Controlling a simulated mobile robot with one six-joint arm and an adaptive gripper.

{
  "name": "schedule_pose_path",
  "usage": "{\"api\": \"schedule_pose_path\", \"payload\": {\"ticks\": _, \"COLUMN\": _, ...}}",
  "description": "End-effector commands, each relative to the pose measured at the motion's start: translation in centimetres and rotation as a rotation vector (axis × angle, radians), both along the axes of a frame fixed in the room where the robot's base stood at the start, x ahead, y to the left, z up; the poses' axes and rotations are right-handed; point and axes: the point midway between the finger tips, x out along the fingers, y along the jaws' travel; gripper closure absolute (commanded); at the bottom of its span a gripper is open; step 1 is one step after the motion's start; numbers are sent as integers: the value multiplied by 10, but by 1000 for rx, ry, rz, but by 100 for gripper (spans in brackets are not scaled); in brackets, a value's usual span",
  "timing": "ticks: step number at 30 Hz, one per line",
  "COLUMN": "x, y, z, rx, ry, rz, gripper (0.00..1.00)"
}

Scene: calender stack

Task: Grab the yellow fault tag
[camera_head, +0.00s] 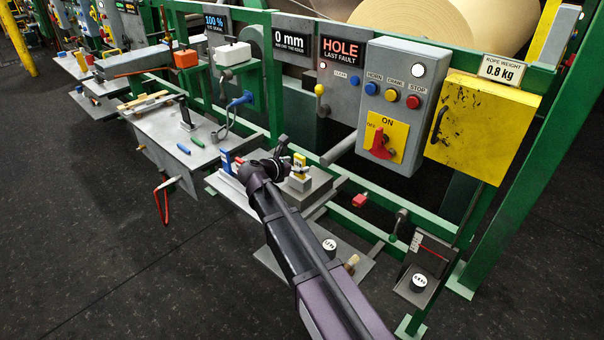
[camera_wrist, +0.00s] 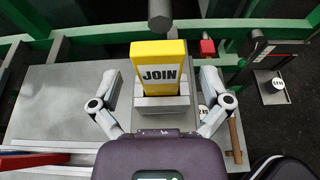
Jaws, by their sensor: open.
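A yellow tag (camera_wrist: 160,58) marked JOIN stands in a grey slotted holder (camera_wrist: 150,103) on a grey shelf. It also shows in the head view (camera_head: 299,161), beside the end of my arm. In the wrist view my gripper (camera_wrist: 162,84) is open, with one finger left of the tag and one right of it. Gaps show between the fingers and the tag, so it is not held. The lower end of the tag is hidden in the holder. In the head view my gripper (camera_head: 284,158) is small and partly covered by my arm.
A blue block (camera_head: 226,161) stands left of my gripper on the shelf. A grey control box (camera_head: 389,105) and yellow box (camera_head: 478,125) hang on green framing at the right. A red block (camera_wrist: 207,47) and round weights lie nearby. A grey bar end (camera_wrist: 161,14) is beyond the tag.

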Motion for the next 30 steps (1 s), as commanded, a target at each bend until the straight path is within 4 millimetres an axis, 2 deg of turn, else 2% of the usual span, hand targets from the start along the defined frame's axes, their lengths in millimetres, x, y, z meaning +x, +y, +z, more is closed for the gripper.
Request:
{"api": "schedule_pose_path", "payload": {"ticks": 6, "x": 11, "y": -9, "z": -6, "rx": 0, "ry": 0, "rz": 0, "gripper": 3}}
{"api": "schedule_pose_path", "payload": {"ticks": 22, "x": 11, "y": -9, "z": -6, "rx": 1, "ry": -1, "rz": 0, "gripper": 3}}
{"api": "schedule_pose_path", "payload": {"ticks": 23, "x": 11, "y": -9, "z": -6, "rx": 1, "ry": -1, "rz": 0, "gripper": 6}}
{"api": "schedule_pose_path", "payload": {"ticks": 30, "x": 11, "y": -9, "z": -6, "rx": 0, "ry": 0, "rz": -1, "gripper": 77}}
